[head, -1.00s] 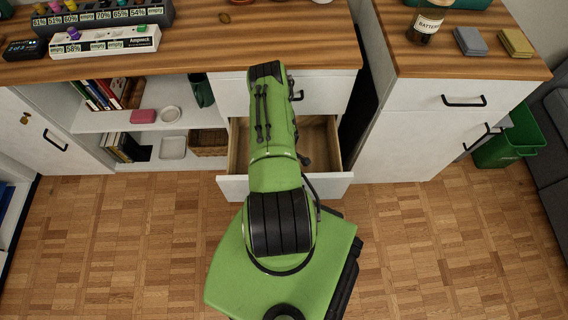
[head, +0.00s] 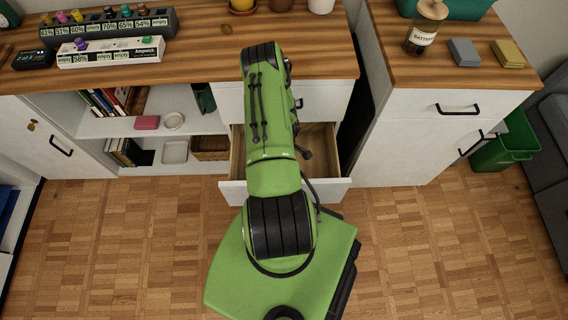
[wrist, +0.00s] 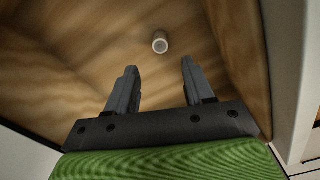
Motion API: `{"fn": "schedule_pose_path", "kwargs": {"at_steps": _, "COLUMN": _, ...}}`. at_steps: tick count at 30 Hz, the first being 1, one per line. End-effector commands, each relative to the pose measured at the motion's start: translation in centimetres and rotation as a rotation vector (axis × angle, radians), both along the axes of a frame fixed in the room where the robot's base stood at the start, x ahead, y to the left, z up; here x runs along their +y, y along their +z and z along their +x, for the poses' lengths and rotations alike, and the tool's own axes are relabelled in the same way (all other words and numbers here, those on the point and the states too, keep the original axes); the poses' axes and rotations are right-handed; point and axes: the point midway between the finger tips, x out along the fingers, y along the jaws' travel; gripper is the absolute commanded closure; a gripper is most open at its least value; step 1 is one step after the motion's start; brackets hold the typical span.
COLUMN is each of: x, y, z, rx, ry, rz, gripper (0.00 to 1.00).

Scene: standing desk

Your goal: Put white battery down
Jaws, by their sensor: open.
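The white battery (wrist: 160,42) is a small pale cylinder seen end-on in the wrist view, inside the wooden drawer (wrist: 60,80). My gripper (wrist: 158,68) is open, and nothing is between its two grey fingers. The battery is beyond the fingertips, apart from them, and toward the right finger. The open drawer also shows in the head view (head: 318,140), where my green arm covers part of it and hides the gripper and battery.
Two battery chargers (head: 108,50) stand on the wooden desktop at the left. A bottle labelled for batteries (head: 422,38) and grey and yellow blocks (head: 464,52) stand on the right cabinet. A green bin (head: 503,145) is on the floor.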

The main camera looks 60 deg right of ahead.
Motion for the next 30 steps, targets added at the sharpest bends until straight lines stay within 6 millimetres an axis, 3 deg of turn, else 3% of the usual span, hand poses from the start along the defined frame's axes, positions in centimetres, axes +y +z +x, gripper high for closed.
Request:
{"fn": "schedule_pose_path", "kwargs": {"at_steps": 1, "x": 0.0, "y": 1.4, "z": 0.0, "rx": -0.001, "ry": 0.000, "rz": 0.000, "gripper": 0.48}}
{"fn": "schedule_pose_path", "kwargs": {"at_steps": 4, "x": 0.0, "y": 2.6, "z": 0.0, "rx": -0.001, "ry": 0.000, "rz": 0.001, "gripper": 0.48}}
{"fn": "schedule_pose_path", "kwargs": {"at_steps": 12, "x": 0.1, "y": 3.0, "z": 0.1, "rx": -0.001, "ry": 0.000, "rz": 0.002, "gripper": 0.48}}
{"fn": "schedule_pose_path", "kwargs": {"at_steps": 14, "x": -0.2, "y": 3.9, "z": 0.8, "rx": -0.007, "ry": 0.000, "rz": -0.005, "gripper": 0.48}}
{"fn": "schedule_pose_path", "kwargs": {"at_steps": 17, "x": -0.6, "y": 8.2, "z": 4.5, "rx": -0.038, "ry": -0.005, "rz": -0.031, "gripper": 0.48}}
{"fn": "schedule_pose_path", "kwargs": {"at_steps": 20, "x": 0.4, "y": 14.7, "z": 9.3, "rx": -0.081, "ry": -0.018, "rz": -0.053, "gripper": 0.48}}
{"fn": "schedule_pose_path", "kwargs": {"at_steps": 22, "x": 2.2, "y": 19.9, "z": 12.5, "rx": -0.119, "ry": -0.026, "rz": -0.065, "gripper": 0.48}}
{"fn": "schedule_pose_path", "kwargs": {"at_steps": 26, "x": 7.8, "y": 29.6, "z": 16.4, "rx": -0.193, "ry": -0.035, "rz": -0.072, "gripper": 0.48}}
{"fn": "schedule_pose_path", "kwargs": {"at_steps": 30, "x": 15.2, "y": 38.5, "z": 16.9, "rx": -0.273, "ry": -0.039, "rz": -0.066, "gripper": 0.48}}
